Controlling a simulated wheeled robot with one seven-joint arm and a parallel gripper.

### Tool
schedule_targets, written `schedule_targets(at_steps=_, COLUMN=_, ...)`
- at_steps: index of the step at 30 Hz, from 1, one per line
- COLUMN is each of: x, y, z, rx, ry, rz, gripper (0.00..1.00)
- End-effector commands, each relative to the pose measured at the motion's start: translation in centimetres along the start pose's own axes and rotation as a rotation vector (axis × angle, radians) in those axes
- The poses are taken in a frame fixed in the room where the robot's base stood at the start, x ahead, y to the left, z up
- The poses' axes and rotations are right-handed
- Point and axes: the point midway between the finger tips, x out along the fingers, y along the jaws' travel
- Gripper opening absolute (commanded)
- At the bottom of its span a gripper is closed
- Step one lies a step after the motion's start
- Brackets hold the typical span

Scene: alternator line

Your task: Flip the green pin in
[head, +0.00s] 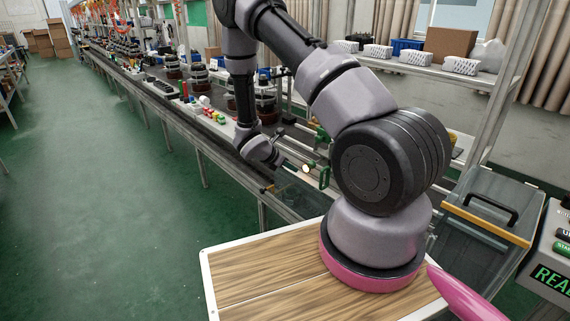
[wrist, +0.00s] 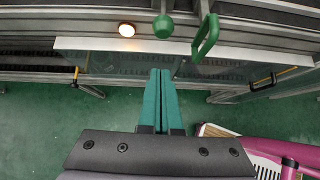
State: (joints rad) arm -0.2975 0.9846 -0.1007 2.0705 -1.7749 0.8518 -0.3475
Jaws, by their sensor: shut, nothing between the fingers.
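A green knob on a short stem (wrist: 163,27) stands at the rail of the line, at the top middle of the wrist view. I cannot tell for sure which of the two is the green pin. My gripper (wrist: 161,73) is shut and empty, its teal fingers side by side. Its tips lie below the knob and the loop in the wrist view, apart from both. In the head view the fingers are too small to make out.
A lit amber lamp (wrist: 127,30) sits left of the knob. A clear panel (wrist: 100,58) hangs along the line's front edge below it. The conveyor line (head: 190,105) carries several parts. Green floor (head: 90,200) is free at left.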

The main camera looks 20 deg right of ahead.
Motion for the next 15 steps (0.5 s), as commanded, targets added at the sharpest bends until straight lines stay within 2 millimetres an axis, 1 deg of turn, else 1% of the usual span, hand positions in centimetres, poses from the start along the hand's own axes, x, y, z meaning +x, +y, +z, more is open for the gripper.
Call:
schedule_targets(at_steps=1, x=1.2, y=-0.1, z=0.0, rx=0.000, ry=0.000, rz=-0.004, gripper=0.00)
schedule_targets(at_steps=4, x=3.1, y=-0.1, z=0.2, rx=0.002, ry=0.000, rz=-0.002, gripper=0.00)
schedule_targets(at_steps=6, x=3.7, y=-0.1, z=1.3, rx=0.004, ry=-0.001, rz=-0.002, gripper=0.00)
schedule_targets(at_steps=9, x=4.5, y=0.0, z=2.1, rx=0.003, ry=0.000, rz=-0.001, gripper=0.00)
schedule_targets(at_steps=15, x=5.2, y=0.0, z=2.9, rx=0.000, ry=0.000, rz=0.001, gripper=0.00)
